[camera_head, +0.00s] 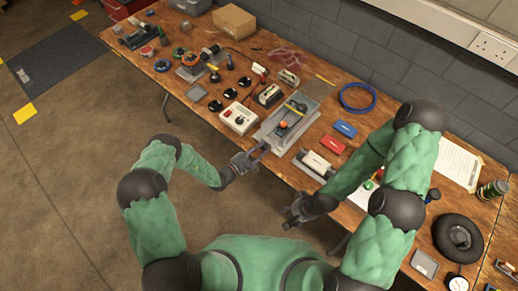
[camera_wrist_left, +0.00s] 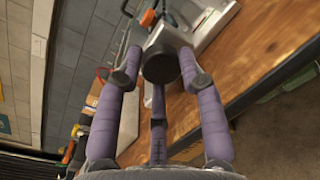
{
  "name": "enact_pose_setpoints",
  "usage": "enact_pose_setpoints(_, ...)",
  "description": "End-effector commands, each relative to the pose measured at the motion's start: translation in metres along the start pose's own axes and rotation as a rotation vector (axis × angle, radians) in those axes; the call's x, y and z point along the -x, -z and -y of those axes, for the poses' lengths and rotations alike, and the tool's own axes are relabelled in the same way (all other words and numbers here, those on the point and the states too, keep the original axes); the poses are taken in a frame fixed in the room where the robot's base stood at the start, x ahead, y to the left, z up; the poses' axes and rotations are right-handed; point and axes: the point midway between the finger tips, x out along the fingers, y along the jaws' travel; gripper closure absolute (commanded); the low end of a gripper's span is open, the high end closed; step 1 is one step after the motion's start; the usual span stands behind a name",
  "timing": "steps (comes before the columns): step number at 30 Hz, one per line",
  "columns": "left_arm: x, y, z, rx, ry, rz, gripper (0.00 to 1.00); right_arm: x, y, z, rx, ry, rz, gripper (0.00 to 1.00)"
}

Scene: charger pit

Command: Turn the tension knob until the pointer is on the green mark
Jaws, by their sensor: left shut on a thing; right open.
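A black round knob (camera_wrist_left: 160,64) sits in the middle of the left wrist view, at the near end of a light grey fixture (camera_wrist_left: 214,22). My left gripper (camera_wrist_left: 158,72) is shut on the knob, with its purple-grey fingers around it. In the head view the fixture (camera_head: 301,131) stands at the table's front edge, and my left gripper (camera_head: 259,152) reaches its near end. The knob is hard to make out there. A small orange part (camera_head: 283,125) shows inside the fixture. I cannot make out the pointer or green mark. My right gripper (camera_head: 288,216) is open and empty, near the front edge.
A white box with a red button (camera_head: 238,118) stands left of the fixture. Blue (camera_head: 345,129) and red (camera_head: 332,144) blocks and a grey device (camera_head: 314,165) lie right of it. A blue cable coil (camera_head: 358,97) lies behind. The floor in front is clear.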

Motion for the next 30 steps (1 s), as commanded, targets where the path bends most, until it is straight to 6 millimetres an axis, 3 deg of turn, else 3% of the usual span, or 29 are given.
enact_pose_setpoints(15,-0.0017,-0.0042,0.0000,-0.324,0.010,-0.026,0.94,0.0040,-0.0001,0.0014,0.000,0.000,0.000,0.39)
enact_pose_setpoints(30,-0.0018,-0.0045,0.0016,-0.383,0.013,-0.030,0.94,0.0045,-0.0001,0.0016,0.000,0.000,0.000,0.39)
